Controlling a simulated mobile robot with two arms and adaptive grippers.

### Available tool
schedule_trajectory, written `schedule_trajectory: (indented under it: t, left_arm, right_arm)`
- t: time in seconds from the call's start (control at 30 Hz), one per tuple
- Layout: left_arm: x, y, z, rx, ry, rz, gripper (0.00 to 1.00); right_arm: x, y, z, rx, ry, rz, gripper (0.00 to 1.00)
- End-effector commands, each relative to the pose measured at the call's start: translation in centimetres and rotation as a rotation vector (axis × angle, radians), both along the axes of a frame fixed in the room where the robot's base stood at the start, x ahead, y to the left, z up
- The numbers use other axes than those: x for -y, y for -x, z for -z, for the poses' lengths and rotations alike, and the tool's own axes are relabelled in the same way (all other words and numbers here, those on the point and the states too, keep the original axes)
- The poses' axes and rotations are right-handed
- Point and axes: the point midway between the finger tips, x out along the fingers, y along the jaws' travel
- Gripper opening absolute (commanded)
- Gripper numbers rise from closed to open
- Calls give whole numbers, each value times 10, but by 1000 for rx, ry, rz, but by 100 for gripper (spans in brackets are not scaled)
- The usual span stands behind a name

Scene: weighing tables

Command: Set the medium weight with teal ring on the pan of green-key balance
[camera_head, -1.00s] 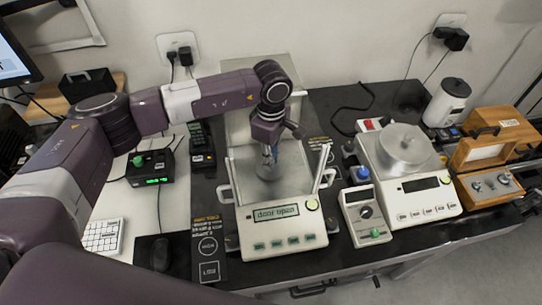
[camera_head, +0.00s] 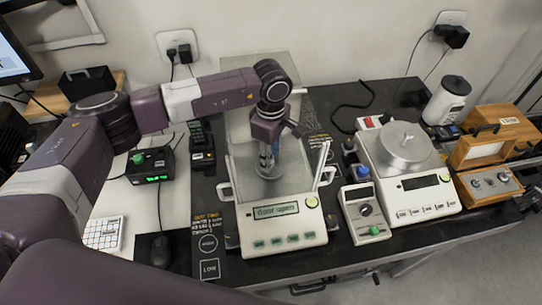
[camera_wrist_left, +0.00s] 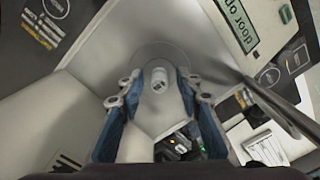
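The green-key balance (camera_head: 283,224) stands in the middle of the bench in the head view, with "door open" on its display. My left gripper (camera_head: 268,170) points down inside its chamber, low over the round pan (camera_wrist_left: 178,53). In the left wrist view, a small pale metal weight (camera_wrist_left: 159,80) stands upright on the pan. The blue-padded fingers of my left gripper (camera_wrist_left: 158,84) are spread on either side of it, with visible gaps. The teal ring cannot be made out. My right gripper is not in view.
To the right stand a small grey device (camera_head: 365,212) with a knob and another balance (camera_head: 432,196) with a round metal pan. A wooden-cased meter (camera_head: 483,150) is at far right.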

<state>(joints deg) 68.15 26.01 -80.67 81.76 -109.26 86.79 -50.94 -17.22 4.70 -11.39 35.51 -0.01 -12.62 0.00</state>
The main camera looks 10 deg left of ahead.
Motion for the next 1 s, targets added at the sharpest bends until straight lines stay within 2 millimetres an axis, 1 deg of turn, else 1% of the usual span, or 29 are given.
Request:
schedule_trajectory:
  t: [0.03, 0.17, 0.3, 0.5, 0.6, 0.7, 1.0]
  left_arm:
    - [1, -2, -7, 6, 3, 1, 33]
    - [1, -3, -31, 8, 3, 0, 33]
    - [1, -2, -63, 8, 3, 1, 33]
    - [1, -1, -100, 6, 3, 0, 33]
    - [1, -1, -111, 5, 2, 0, 33]
    - [1, -1, -117, 3, 2, 1, 33]
    - [1, -1, -119, 3, 2, 1, 33]
  right_arm:
    - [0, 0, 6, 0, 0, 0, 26]
    - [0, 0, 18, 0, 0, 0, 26]
    - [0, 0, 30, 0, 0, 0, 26]
    - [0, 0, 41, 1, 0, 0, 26]
    - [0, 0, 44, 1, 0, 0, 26]
    - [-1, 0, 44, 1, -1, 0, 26]
    - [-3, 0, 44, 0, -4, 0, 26]
